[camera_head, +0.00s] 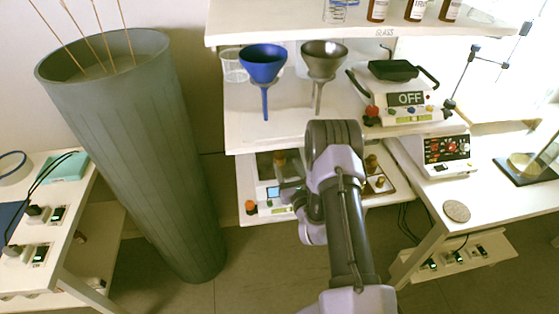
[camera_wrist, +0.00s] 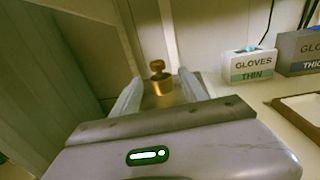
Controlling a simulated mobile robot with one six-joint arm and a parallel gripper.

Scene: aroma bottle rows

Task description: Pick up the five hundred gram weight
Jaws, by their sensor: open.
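A brass weight with a round knob (camera_wrist: 158,82) stands upright in the wrist view, between and beyond the fingertips of my gripper (camera_wrist: 160,78). The gripper is open and the weight looks apart from both fingers. No marking on it is readable. In the head view a brass weight (camera_head: 280,158) shows just left of my arm on the lower shelf, partly hidden. More brass weights (camera_head: 372,162) stand in a brown-edged tray to the right of my arm. My arm covers much of this shelf in the head view.
Glove boxes (camera_wrist: 250,66) and the tray's edge (camera_wrist: 291,103) lie to the right in the wrist view. A balance (camera_head: 265,208) sits on the lower shelf. Above hang blue (camera_head: 263,62) and grey (camera_head: 323,60) funnels. A tall grey bin (camera_head: 150,150) stands left.

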